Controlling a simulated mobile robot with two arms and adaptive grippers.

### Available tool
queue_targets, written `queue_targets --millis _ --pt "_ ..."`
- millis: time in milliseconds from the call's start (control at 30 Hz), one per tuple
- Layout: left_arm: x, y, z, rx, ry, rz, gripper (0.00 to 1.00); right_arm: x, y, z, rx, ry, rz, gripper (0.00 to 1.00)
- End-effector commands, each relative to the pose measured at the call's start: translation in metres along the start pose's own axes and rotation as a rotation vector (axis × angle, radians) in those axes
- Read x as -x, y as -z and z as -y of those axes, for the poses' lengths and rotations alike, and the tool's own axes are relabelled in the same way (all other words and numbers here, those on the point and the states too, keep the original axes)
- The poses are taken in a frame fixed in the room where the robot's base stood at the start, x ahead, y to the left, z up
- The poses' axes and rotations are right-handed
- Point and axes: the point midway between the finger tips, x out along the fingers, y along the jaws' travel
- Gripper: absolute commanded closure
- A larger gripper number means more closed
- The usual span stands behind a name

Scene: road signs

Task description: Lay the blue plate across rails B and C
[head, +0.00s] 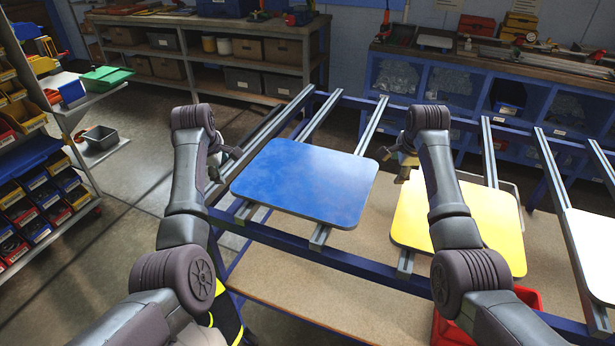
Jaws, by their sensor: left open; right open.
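The blue plate (307,182) lies flat across two grey rails of the blue frame. The left one of these rails (318,118) and the right one (371,127) show beyond its far edge, and their near ends show below it. I cannot read any rail letters. My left gripper (222,165) is open and empty, just off the plate's left edge. My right gripper (402,166) is open and empty, to the right of the plate's far right corner. Its fingers are small and partly hidden by my arm.
A yellow plate (460,226) lies to the right, partly behind my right arm. A white plate (592,245) is at the right edge. A red bin (527,298) is below the frame. Shelves with bins (40,205) stand left.

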Motion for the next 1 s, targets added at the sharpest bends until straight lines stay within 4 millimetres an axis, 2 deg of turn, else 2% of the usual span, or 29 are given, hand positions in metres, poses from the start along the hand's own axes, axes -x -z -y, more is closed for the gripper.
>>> queue_targets --millis 233,500,700,1000 --pt "-0.042 0.001 0.001 0.000 0.003 0.000 0.38 -0.042 0.000 -0.001 0.000 -0.003 0.000 0.38" --pt "-0.066 0.000 0.000 0.001 0.001 0.000 0.38 -0.066 0.000 0.000 0.000 -0.001 0.000 0.38" --pt "-0.068 -0.004 0.000 0.000 -0.002 0.001 0.38 -0.068 -0.013 0.000 0.002 0.001 0.001 0.38" --pt "-0.068 -0.004 0.000 0.000 -0.001 0.001 0.38 -0.068 -0.015 0.000 0.000 0.000 0.000 0.38"
